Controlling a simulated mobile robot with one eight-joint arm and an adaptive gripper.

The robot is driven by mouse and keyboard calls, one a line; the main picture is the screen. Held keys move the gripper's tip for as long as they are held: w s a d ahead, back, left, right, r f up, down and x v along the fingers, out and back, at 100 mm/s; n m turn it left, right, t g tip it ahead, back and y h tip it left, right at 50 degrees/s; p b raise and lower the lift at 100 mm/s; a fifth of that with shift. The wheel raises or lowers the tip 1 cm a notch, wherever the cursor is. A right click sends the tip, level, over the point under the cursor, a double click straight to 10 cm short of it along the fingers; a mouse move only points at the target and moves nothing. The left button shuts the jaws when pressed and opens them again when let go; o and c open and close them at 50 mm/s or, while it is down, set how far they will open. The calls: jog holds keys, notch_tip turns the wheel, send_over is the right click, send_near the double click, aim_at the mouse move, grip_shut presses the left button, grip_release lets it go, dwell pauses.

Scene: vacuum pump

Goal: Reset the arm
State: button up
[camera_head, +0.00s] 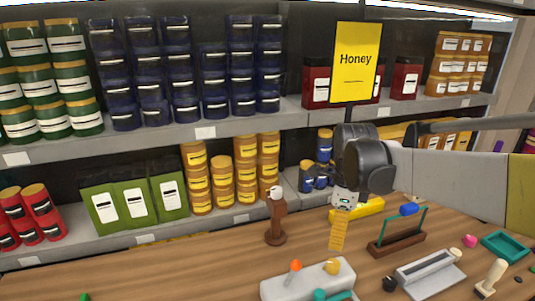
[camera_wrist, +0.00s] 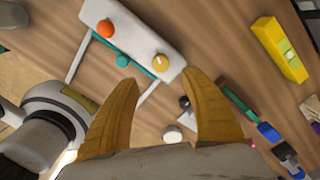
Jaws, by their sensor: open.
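My gripper (camera_wrist: 158,118) shows in the wrist view as two yellow fingers standing apart, with nothing between them but a view of the table. In the head view my gripper (camera_head: 338,240) hangs fingers-down above the wooden table, in front of the shelves. A white device (camera_wrist: 140,45) with an orange knob (camera_wrist: 103,29) and a yellow knob (camera_wrist: 160,62) lies beyond the fingertips. In the head view this white device (camera_head: 300,284) sits at the table's front edge.
The table (camera_head: 180,275) also holds a brown stand (camera_head: 275,218), a wooden base with a green frame (camera_head: 397,243), a grey sealer-like device (camera_head: 430,275), a teal tray (camera_head: 505,246) and a yellow block (camera_wrist: 279,49). Shelves of jars stand behind. The table's left part is mostly clear.

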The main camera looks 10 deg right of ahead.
jog(key=s+a+n+t+b, duration=0.1)
jog(key=s+a+n+t, duration=0.2)
jog(key=s+n, duration=0.4)
jog(key=s+a+f+n+t+b, duration=0.1)
jog(key=s+a+n+t, duration=0.2)
jog(key=n, duration=1.4)
jog(key=s+t, duration=0.1)
jog(key=s, duration=0.2)
jog(key=shift+s, duration=0.4)
